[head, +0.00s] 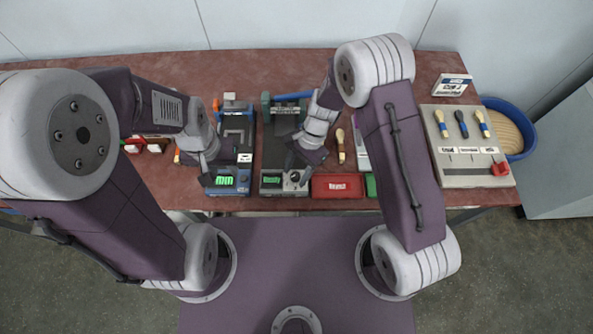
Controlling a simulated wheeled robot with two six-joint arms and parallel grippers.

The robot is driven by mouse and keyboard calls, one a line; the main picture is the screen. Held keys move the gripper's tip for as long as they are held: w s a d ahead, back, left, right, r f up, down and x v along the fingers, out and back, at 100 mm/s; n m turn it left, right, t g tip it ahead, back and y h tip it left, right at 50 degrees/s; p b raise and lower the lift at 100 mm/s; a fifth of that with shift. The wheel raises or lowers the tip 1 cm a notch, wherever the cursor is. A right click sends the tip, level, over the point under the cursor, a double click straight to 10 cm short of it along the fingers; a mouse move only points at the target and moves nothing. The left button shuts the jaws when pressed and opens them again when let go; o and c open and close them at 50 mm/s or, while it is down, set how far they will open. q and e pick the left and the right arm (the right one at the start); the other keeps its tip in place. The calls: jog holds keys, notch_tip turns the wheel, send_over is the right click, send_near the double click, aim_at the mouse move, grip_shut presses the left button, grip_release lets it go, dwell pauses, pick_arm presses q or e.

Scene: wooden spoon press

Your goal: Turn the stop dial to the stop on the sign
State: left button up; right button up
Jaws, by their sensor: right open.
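The grey machine (269,160) at the middle of the bench has a small green-lit display (271,180) and a round pale dial (294,177) on its front, likely the stop dial. My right gripper (295,170) is open, pointing down right at the dial and partly covering it; whether it touches the dial I cannot tell. The dial's setting is too small to read. A white sign (453,85) stands at the back right of the bench; its print is too small to read surely. My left gripper (211,172) hangs over the blue machine (230,189); its fingers are unclear.
The blue machine has a green-lit display (223,181). A red box (337,186) sits right of the dial at the front edge. A grey panel (466,173) with brushes or spoons and a red knob stands at right, beside a blue-rimmed basket (525,121). The back of the reddish bench is mostly clear.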

jog(key=shift+w+f, duration=0.1)
jog(key=shift+c, duration=1.2)
grip_shut()
